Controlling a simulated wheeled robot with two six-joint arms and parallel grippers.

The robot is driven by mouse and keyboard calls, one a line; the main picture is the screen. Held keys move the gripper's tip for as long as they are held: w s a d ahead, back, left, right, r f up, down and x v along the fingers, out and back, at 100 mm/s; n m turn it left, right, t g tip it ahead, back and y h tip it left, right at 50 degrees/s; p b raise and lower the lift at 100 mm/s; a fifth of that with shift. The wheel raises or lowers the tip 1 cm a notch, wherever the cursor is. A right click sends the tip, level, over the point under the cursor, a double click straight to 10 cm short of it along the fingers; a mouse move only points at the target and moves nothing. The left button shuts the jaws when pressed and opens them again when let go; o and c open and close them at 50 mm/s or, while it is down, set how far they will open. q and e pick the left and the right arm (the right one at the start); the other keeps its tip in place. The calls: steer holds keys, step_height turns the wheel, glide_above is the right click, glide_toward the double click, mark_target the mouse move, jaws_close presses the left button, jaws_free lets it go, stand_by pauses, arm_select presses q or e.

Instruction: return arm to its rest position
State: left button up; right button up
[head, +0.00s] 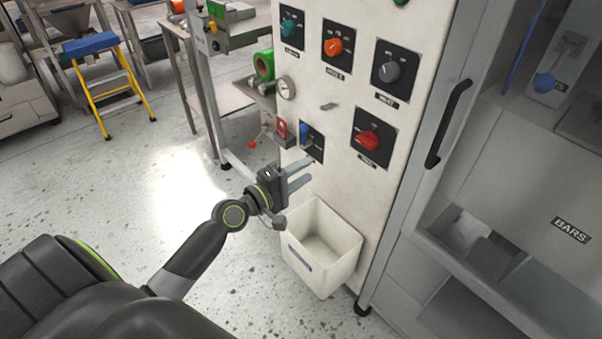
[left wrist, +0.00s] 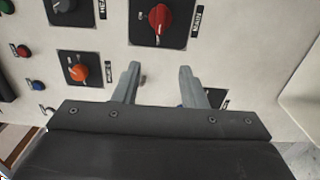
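My left gripper (head: 305,170) is in front of the lower left of a white control panel (head: 345,100), just above a white open bin. In the left wrist view its two fingers (left wrist: 158,76) stand apart with only the panel face visible between them. The gripper is open and empty. A black plate with a blue switch (head: 305,134) is just above the fingertips in the head view; in the wrist view it is mostly hidden behind the right finger. I cannot tell how far the fingertips are from the panel. My right gripper is not in view.
The white bin (head: 320,248) is below the gripper. A grey cabinet with a black handle (head: 449,123) stands right. Open floor (head: 150,185) lies left.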

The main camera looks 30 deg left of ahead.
arm_select(q)
steer(key=shift+f, duration=0.1)
stand_by(0.4)
steer(key=s+a+f+m+g+y, duration=0.15)
steer(key=s+f, duration=0.25)
steer(key=f, duration=0.7)
steer(key=s+a+f+m+g+y, duration=0.1)
steer(key=s+a+f+g+y, duration=0.2)
steer(key=f, duration=0.8)
steer(key=s+a+f+m+g+y, duration=0.2)
steer(key=s+a+f+g, duration=0.15)
steer(key=f, duration=0.65)
steer(key=s+d+f+m+g, duration=0.2)
steer(key=s+f+m+g, duration=0.15)
steer(key=s+f, duration=1.05)
steer(key=s+d+f+m+g, duration=0.2)
steer(key=s+f+m, duration=0.1)
steer(key=s, duration=0.7)
steer(key=s+d+f+m+g, duration=0.1)
steer(key=s+f, duration=0.3)
steer(key=s, duration=0.7)
steer(key=shift+d+m+g+y, duration=0.4)
steer(key=shift+m+g, duration=0.25)
steer(key=shift+m, duration=0.25)
steer(key=shift+f, duration=0.1)
steer(key=shift+c, duration=0.5)
